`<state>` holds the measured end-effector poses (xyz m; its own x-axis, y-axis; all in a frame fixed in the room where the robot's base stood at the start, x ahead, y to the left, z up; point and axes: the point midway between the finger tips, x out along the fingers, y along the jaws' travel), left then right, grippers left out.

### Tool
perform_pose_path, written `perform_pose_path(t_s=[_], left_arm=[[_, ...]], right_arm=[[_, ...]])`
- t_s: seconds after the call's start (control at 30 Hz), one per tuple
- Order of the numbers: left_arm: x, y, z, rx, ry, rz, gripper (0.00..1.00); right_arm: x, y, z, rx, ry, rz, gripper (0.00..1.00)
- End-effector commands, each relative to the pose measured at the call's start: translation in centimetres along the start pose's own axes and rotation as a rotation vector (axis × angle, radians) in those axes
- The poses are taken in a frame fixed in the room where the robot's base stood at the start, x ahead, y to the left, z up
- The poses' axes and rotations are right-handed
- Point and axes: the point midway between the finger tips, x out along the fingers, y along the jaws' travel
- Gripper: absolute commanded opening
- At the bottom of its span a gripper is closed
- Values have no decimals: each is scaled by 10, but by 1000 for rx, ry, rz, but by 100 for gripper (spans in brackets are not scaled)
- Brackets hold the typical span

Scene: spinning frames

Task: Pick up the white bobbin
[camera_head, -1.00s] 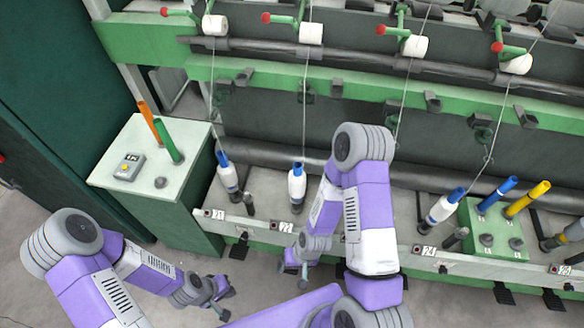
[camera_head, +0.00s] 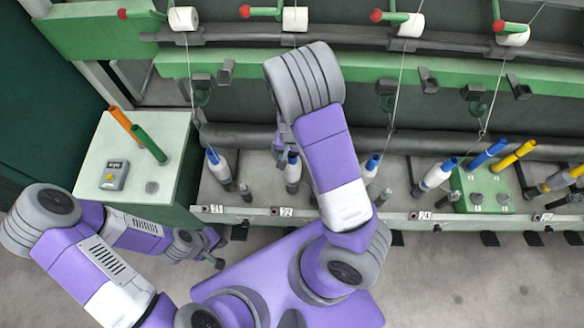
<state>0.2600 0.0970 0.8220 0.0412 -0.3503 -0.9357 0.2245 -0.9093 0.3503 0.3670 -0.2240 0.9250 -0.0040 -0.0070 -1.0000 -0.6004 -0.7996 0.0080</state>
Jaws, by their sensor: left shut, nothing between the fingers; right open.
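White bobbins with blue tube tops stand upright in a row on the machine's base: one at the left (camera_head: 220,172), one above label 22 (camera_head: 293,178), one right of my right arm (camera_head: 369,170) and one further right, tilted (camera_head: 436,177). I cannot tell which one the task means. My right gripper (camera_head: 284,150) is open just above the bobbin above label 22, partly hidden by my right arm; whether it touches the blue top is unclear. My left gripper (camera_head: 217,250) is shut and empty, low in front of the green cabinet.
A green cabinet (camera_head: 120,175) at the left holds an orange tube (camera_head: 124,123), a green tube (camera_head: 150,146) and a grey device (camera_head: 114,175). A green block (camera_head: 484,190) with blue and yellow tubes stands at the right. White rolls (camera_head: 183,18) hang above. The floor (camera_head: 450,275) is clear.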

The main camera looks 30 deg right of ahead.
Motion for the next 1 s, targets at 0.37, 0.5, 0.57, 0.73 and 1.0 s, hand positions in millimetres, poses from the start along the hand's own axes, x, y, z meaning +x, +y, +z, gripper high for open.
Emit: perform_pose_path(t_s=[0.37,0.5,0.57,0.73,1.0], left_arm=[[10,-4,-1,0,1,0,0],[10,-4,-1,0,1,0,0],[10,-4,-1,0,1,0,0],[10,-4,-1,0,1,0,0],[10,-4,-1,0,1,0,0]], right_arm=[[38,1,-3,0,0,0,95],[37,1,-3,-1,0,0,95],[37,1,-3,-1,0,0,87],[37,0,-3,-1,0,0,61],[37,0,-3,-1,-1,0,20]])
